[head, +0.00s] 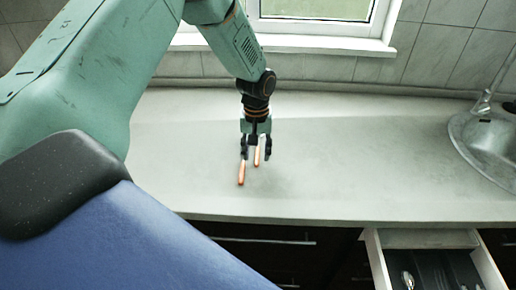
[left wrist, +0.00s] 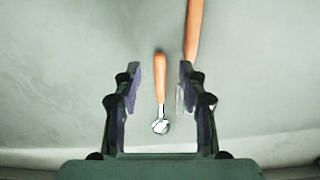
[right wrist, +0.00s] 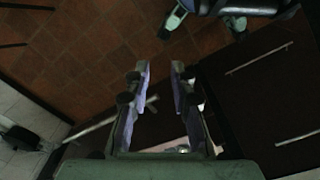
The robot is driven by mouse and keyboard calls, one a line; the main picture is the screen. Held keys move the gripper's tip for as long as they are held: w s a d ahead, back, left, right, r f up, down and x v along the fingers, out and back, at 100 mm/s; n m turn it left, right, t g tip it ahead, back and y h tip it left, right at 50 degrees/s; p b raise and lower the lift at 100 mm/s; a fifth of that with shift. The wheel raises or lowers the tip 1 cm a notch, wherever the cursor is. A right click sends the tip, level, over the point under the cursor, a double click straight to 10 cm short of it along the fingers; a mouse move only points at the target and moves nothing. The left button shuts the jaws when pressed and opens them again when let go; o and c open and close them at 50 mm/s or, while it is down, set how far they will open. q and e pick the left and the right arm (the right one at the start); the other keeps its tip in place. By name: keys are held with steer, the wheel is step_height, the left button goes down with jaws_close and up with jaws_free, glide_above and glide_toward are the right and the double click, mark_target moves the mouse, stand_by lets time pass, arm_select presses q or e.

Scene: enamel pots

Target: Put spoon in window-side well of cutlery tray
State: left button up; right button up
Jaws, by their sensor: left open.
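The spoon (left wrist: 160,80) lies on the counter with its orange handle and metal bowl visible in the left wrist view. In the head view its handle (head: 257,156) shows between my left gripper's fingers. My left gripper (head: 256,150) is open above it, with the spoon between the fingers in the left wrist view (left wrist: 160,70) and not clamped. The dark cutlery tray (head: 434,270) is partly visible in the open drawer, cut off by the frame's bottom. My right gripper (right wrist: 161,66) is open and empty, away from the counter.
A second orange-handled utensil (head: 241,173) lies beside the spoon; its metal end is partly hidden by a finger. The open drawer (head: 425,238) holds other metal cutlery (head: 407,279). A sink (head: 490,140) is at right, a window (head: 316,10) behind.

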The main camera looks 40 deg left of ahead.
mark_target(257, 163)
arm_select(q)
step_height(257, 163, down, 2)
steer(key=shift+f, duration=0.15)
steer(key=shift+d+f, duration=0.1)
steer(key=shift+f, duration=0.1)
steer(key=shift+s+d, duration=0.1)
steer(key=shift+s, duration=0.15)
steer(key=shift+o, duration=0.3)
steer(key=shift+f, duration=0.1)
steer(key=c, duration=0.5)
steer(key=shift+w+f, duration=0.1)
steer(key=shift+w, duration=0.15)
steer(key=c, duration=0.4)
jaws_close()
